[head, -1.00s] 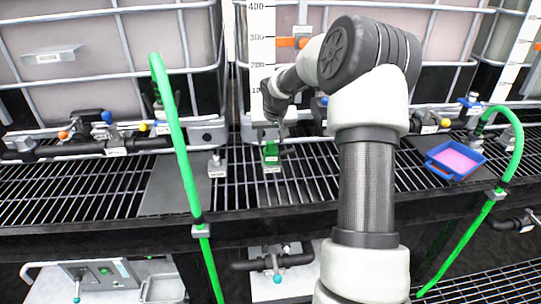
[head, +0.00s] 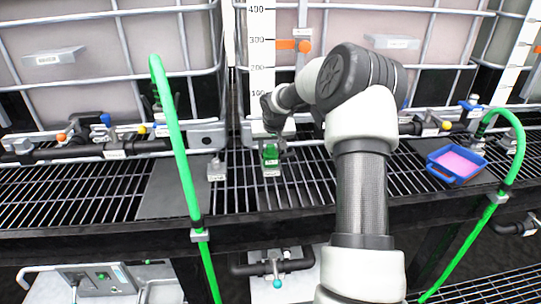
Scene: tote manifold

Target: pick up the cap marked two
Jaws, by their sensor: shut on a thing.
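A green cap (head: 271,153) stands on the grating near the middle of the head view, on a small pale labelled block (head: 271,172). Its marking is too small to read. My gripper (head: 272,140) is at the cap's top, pointing down, and is shut on it. The fingertips are small and partly hidden by the wrist. The cap looks upright and still at its block; I cannot tell whether there is a gap under it.
A grey labelled post (head: 216,168) stands left of the cap. A green hose (head: 178,150) rises at the left, another green hose (head: 516,150) at the right. A blue tray (head: 436,169) with pink contents sits on the right grating. Pipes and valves run behind.

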